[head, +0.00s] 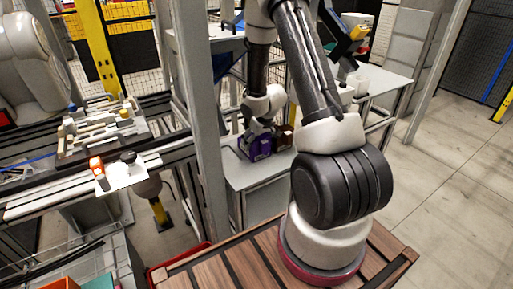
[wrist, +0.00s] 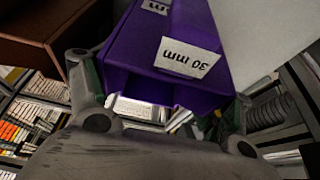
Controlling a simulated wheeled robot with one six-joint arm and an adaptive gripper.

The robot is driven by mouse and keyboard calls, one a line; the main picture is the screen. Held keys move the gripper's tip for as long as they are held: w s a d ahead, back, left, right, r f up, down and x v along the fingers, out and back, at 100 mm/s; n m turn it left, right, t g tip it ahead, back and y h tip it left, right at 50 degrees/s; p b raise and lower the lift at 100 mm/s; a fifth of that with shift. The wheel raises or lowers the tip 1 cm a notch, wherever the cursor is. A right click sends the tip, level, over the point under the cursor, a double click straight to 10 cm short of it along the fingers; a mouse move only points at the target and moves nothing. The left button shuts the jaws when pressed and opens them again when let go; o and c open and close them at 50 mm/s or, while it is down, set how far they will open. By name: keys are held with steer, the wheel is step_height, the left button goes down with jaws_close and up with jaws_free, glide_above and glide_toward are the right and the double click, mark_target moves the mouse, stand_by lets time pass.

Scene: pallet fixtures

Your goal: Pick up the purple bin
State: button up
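The purple bin (head: 254,148) stands on a grey table in the head view, beside a brown bin (head: 283,136). In the wrist view the purple bin (wrist: 178,50) is close and large, with a white "30 mm" label. My gripper (head: 259,127) is down at the purple bin. In the wrist view the two fingers of my gripper (wrist: 160,98) are spread wide, one on each side of the bin's near end. I cannot tell whether they press on its walls. The fingertips are partly hidden by the bin.
The brown bin (wrist: 48,28) is close beside the left finger in the wrist view. The grey table (head: 250,180) has bare room in front of the bins. A grey post (head: 198,110) stands left of the table. A rail with fixtures (head: 105,130) is farther left.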

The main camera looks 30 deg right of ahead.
steer(key=c, duration=0.3)
steer(key=shift+c, duration=0.2)
step_height(320, 180, up, 10)
stand_by(0.5)
steer(key=shift+s, duration=0.1)
